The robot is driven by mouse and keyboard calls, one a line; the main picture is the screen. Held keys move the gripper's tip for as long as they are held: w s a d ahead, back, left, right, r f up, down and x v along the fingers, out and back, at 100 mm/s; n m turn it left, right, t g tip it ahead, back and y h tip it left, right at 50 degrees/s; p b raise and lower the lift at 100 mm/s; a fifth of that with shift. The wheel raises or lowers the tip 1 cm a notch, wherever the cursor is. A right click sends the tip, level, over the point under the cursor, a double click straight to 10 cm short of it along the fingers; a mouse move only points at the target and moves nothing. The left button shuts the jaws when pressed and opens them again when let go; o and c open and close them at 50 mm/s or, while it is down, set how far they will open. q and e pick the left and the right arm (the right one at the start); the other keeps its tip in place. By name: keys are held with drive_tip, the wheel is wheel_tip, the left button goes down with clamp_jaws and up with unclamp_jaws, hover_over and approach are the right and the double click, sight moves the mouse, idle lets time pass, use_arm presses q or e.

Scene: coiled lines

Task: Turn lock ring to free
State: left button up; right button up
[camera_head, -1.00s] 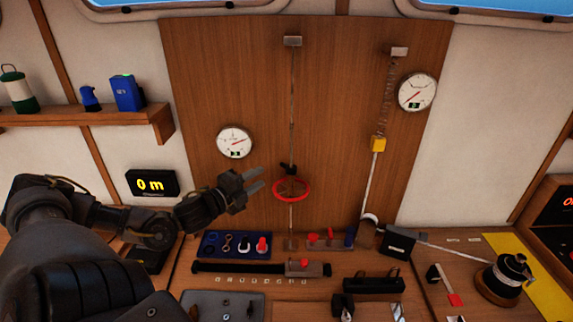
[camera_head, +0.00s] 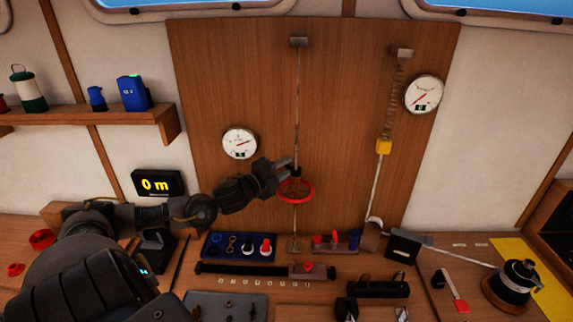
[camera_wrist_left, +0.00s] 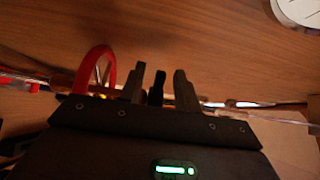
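A red handwheel (camera_head: 296,196) sits on a thin vertical rod in front of the wooden panel. Just above its hub is a small black piece (camera_head: 296,171), which may be the lock ring. My left gripper (camera_head: 288,165) reaches it from the left. In the left wrist view, the two fingers of my left gripper (camera_wrist_left: 158,92) stand apart on either side of the black piece (camera_wrist_left: 157,86), with gaps visible, so it looks open around it. Part of the red wheel (camera_wrist_left: 108,65) arcs beside the left finger. My right gripper is not in view.
A round gauge (camera_head: 240,143) is on the panel left of the wheel. A blue tray (camera_head: 240,246) with small parts lies on the bench below.

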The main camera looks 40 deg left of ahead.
use_arm(q)
drive_tip(key=shift+w+d, duration=0.1)
drive_tip(key=shift+w, duration=0.6)
